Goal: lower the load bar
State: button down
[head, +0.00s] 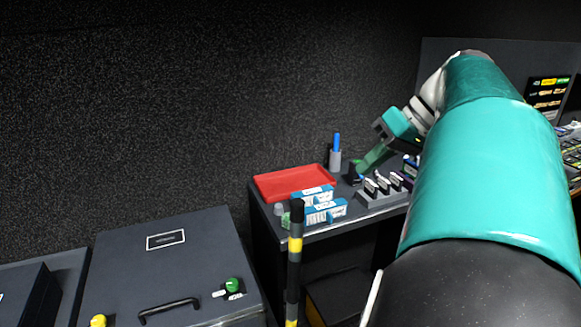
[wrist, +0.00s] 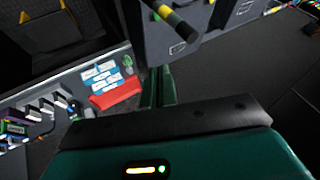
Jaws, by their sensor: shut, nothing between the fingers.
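The load bar (head: 295,250) is a black pole with yellow bands. It stands upright in front of the bench's left end in the head view, and its lower end leaves the picture. In the wrist view a black and yellow length of the bar (wrist: 178,18) shows at the top, beyond my fingers. My gripper (head: 362,171) is at the far end of my arm, over the bench, right of and apart from the bar. Its green fingers (wrist: 158,78) are together with nothing between them.
The bench holds a red tray (head: 292,183), blue and white boxes (head: 325,211), a cup with a blue pen (head: 335,160) and a rack of small items (head: 383,192). A dark cabinet (head: 165,262) with a handle and green and yellow knobs stands at left.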

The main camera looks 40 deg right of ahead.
jog(key=w+a+f, duration=0.5)
jog(key=a+f, duration=0.1)
jog(key=a, duration=0.1)
jog(key=shift+w+a+f, duration=0.15)
jog(key=shift+a+f, duration=0.05)
jog(key=shift+f, duration=0.2)
